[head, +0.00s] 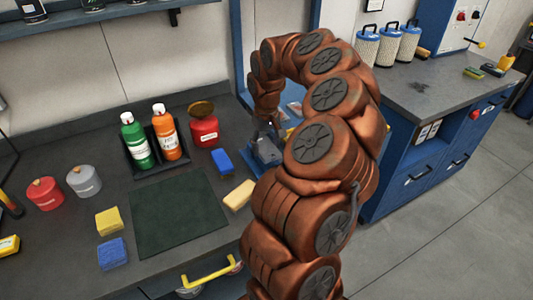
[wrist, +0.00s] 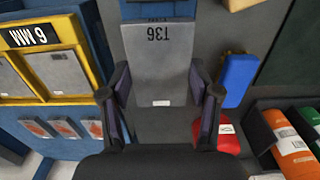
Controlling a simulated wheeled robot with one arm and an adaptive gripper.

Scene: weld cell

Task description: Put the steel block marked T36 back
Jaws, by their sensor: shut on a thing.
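The grey steel block (wrist: 160,65), with T36 upside down on its face, sits between the two fingers of my gripper (wrist: 160,92) in the wrist view. The fingers are shut on its sides. In the head view my gripper (head: 264,128) is at the back of the bench, beyond my arm, with the grey block (head: 266,151) under it, near blue parts. Whether the block touches anything below cannot be told. A yellow-framed holder (wrist: 86,60) with a black label and grey plates stands left of the block in the wrist view; my arm largely hides this area in the head view.
A blue block (head: 222,161), a red tin (head: 204,132) and a black tray (head: 134,166) with green and orange bottles stand near my gripper. A tan block (head: 239,195) lies by a dark mat (head: 180,213). A second bench (head: 425,85) stands at the right.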

